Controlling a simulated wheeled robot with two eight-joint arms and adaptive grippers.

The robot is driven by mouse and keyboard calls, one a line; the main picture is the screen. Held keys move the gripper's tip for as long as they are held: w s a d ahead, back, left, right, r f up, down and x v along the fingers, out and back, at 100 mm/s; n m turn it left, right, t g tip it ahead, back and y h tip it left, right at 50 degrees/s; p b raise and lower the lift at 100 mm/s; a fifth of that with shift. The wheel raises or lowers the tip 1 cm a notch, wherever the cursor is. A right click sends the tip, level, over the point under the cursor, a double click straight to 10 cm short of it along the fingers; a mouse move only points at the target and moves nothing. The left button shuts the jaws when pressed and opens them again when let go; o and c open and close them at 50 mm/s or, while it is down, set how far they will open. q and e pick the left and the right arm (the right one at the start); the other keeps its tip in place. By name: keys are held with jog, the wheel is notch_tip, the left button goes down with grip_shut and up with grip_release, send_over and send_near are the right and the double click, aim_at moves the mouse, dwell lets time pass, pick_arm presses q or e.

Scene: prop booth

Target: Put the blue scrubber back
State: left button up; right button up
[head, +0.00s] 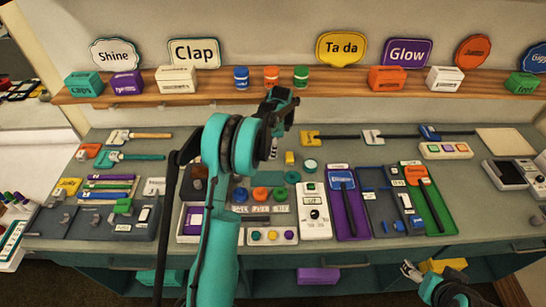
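A tool with a blue head (430,132) and a dark handle lies at the back of the counter, right of centre. It may be the blue scrubber, but I cannot tell for sure. A dark blue tray (376,219) with small blue pieces lies between a purple board and a green board. My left arm rises through the middle of the head view, and its gripper (273,151) hangs over the back of the counter, partly hidden by the arm. My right gripper (411,270) is low at the front right, off the counter, apart from any tool. Finger gaps are unclear on both.
A purple board (347,225) and a green board (431,211) hold handled tools. A white control box (314,224) stands left of them. A wooden shelf (340,90) with small boxes, cans and signs runs along the back. Small items crowd the counter's left.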

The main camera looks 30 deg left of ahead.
aim_at(273, 161)
pick_arm(q)
notch_tip(273, 161, down, 4)
jog(key=shift+f+b, duration=0.25)
jog(key=shift+b, duration=0.25)
jog(key=shift+w+a+f, duration=0.15)
jog(key=shift+w+f, duration=0.05)
jog(key=shift+f, duration=0.05)
jog(key=shift+s, duration=0.1)
jog(key=shift+f, duration=0.1)
jog(key=o, duration=1.1)
